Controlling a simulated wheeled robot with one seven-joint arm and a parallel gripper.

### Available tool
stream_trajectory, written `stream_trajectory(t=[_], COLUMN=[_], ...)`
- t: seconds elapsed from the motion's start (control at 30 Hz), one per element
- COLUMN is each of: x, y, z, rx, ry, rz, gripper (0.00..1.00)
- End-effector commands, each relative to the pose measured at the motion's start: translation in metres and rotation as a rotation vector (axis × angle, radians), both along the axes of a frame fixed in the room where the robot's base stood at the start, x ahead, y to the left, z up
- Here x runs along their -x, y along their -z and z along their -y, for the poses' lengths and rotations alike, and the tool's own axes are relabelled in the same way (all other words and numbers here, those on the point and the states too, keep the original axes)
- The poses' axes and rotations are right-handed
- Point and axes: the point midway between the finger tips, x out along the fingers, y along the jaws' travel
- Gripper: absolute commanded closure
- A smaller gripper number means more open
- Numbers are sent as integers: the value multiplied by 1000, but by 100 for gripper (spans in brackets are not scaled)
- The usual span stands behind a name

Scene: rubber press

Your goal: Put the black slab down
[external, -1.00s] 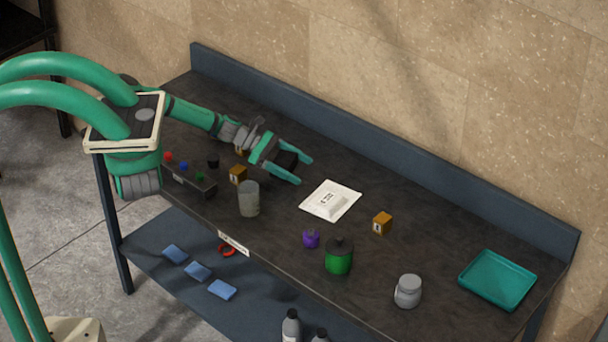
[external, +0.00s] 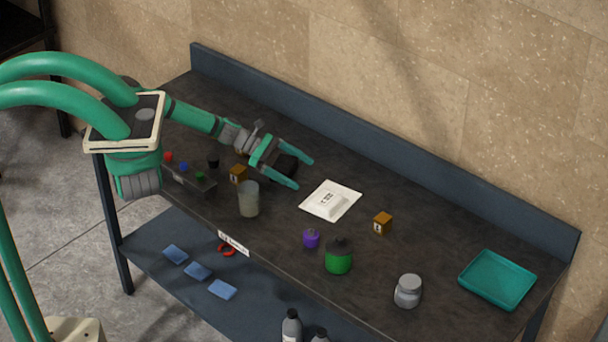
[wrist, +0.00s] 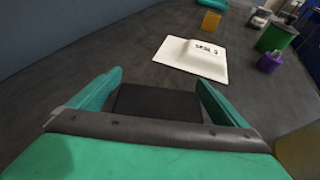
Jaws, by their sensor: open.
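The black slab (external: 286,165) is a small dark block on the bench top, between the fingers of my gripper (external: 304,173). In the wrist view the slab (wrist: 158,103) lies between the two green fingers of my gripper (wrist: 160,85), with its near part hidden behind the grey palm edge. The fingers are spread wide, and narrow gaps show beside the slab. The slab looks flat and seems to rest on the bench, though its underside is hidden.
A white sheet with a raised white block (external: 330,201) lies just beyond the fingertips. An orange cube (external: 238,174) and a grey cup (external: 248,199) stand left of my gripper. A purple jar (external: 311,238), green pot (external: 338,256) and teal tray (external: 497,280) are further right.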

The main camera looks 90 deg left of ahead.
Motion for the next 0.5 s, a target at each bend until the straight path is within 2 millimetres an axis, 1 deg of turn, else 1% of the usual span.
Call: stream_trajectory(t=[0.17,0.3,0.5], x=[25,50,81], y=[-10,-21,-35], z=[-12,-22,-34], rx=[-2,0,0], ry=[-5,-4,-2], rz=[0,0,0], gripper=[3,3,3])
